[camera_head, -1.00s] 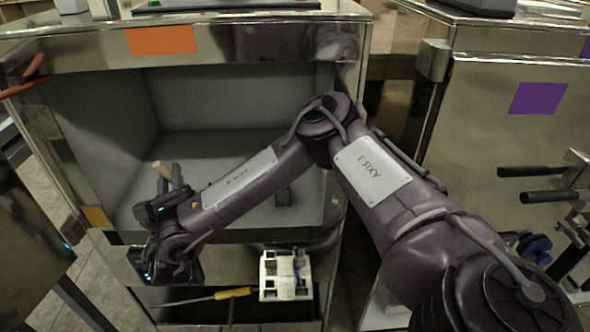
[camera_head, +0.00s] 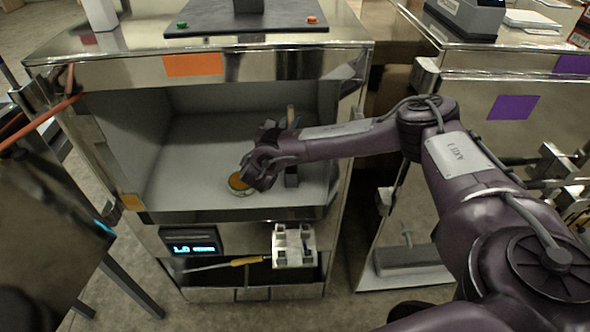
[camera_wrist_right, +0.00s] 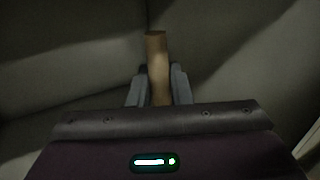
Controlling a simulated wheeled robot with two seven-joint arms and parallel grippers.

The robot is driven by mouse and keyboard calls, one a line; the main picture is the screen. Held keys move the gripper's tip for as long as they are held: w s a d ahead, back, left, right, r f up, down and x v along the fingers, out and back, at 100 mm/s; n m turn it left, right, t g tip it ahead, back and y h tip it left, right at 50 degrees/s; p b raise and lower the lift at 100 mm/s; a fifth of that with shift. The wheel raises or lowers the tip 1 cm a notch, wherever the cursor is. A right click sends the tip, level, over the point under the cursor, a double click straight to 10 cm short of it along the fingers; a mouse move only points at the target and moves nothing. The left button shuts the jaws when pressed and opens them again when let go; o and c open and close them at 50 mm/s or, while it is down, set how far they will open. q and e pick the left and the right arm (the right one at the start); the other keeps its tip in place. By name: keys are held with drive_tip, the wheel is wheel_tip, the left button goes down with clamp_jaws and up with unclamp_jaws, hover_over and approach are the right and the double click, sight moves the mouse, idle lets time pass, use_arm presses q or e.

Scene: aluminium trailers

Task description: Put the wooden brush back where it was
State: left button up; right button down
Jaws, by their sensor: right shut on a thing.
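The wooden brush (camera_wrist_right: 156,66) shows as a plain light-wood handle between the two grey fingers of my right gripper (camera_wrist_right: 158,85) in the right wrist view. In the head view the handle (camera_head: 291,115) stands up beside my right gripper (camera_head: 281,131), which is shut on it. The gripper is at the open grey compartment (camera_head: 190,165) of the metal trailer, with the compartment's back wall behind it. The lower end of the brush and any bristles are hidden. My left gripper is in neither view.
The compartment's left floor looks clear.

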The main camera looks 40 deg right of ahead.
wheel_tip(320, 180, down, 5)
drive_tip(key=shift+w+r, duration=0.1)
wheel_tip(320, 180, down, 4)
drive_tip(key=shift+r+b, duration=0.2)
drive_tip(key=shift+b, duration=0.2)
drive_tip(key=shift+f, duration=0.4)
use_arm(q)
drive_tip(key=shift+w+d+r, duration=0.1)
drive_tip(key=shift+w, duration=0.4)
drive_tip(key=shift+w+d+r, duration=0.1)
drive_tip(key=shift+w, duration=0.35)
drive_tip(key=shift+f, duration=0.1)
use_arm(e)
drive_tip(key=c, duration=1.8)
unclamp_jaws()
drive_tip(key=shift+f, duration=0.15)
drive_tip(key=o, duration=0.5)
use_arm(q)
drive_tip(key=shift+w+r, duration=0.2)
